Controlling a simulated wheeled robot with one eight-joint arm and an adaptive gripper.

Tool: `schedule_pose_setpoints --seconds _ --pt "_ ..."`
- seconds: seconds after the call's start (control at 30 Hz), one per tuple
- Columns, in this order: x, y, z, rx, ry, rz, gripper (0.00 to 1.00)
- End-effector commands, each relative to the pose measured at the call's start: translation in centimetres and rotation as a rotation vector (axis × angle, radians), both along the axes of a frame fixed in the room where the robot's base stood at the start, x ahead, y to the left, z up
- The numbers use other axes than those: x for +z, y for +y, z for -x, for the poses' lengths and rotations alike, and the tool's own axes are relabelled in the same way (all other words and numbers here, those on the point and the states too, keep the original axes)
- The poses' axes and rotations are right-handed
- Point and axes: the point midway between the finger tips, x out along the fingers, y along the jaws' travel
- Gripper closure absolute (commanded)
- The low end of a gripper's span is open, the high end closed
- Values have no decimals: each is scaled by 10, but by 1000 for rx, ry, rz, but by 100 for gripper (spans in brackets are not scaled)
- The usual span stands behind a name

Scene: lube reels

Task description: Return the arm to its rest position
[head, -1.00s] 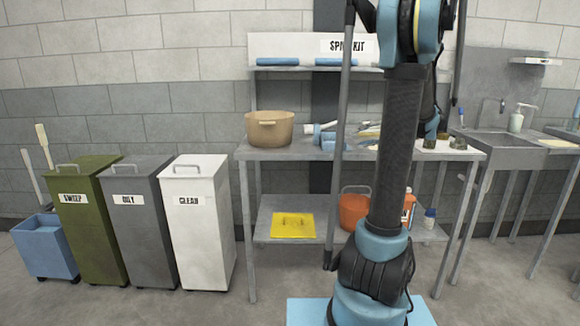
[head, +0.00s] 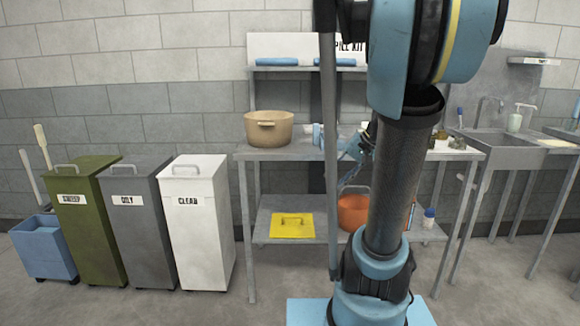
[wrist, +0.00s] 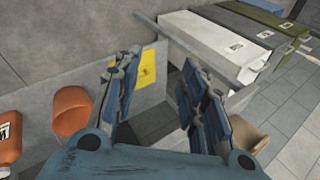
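My arm (head: 398,185) rises from its blue base in the head view, with a dark lower link and a large blue joint at the top. In the wrist view my gripper (wrist: 158,90) has its two blue-padded fingers spread apart, with nothing held between them. In the head view a blue part of my arm shows above the bench to the left of the dark link; the fingers are hard to make out there.
A steel bench (head: 285,154) carries a tan pot (head: 269,130). Green (head: 84,210), grey (head: 142,225) and white bins (head: 201,225) stand left. A sink (head: 505,142) is right.

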Motion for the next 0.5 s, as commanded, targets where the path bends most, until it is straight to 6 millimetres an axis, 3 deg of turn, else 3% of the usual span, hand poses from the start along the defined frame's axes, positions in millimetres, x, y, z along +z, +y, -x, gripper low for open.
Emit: schedule_pose_setpoints --seconds 0.23,0.5 --pt "-36 8 66 77 16 183 61" --pt "-78 -4 125 159 11 386 61"
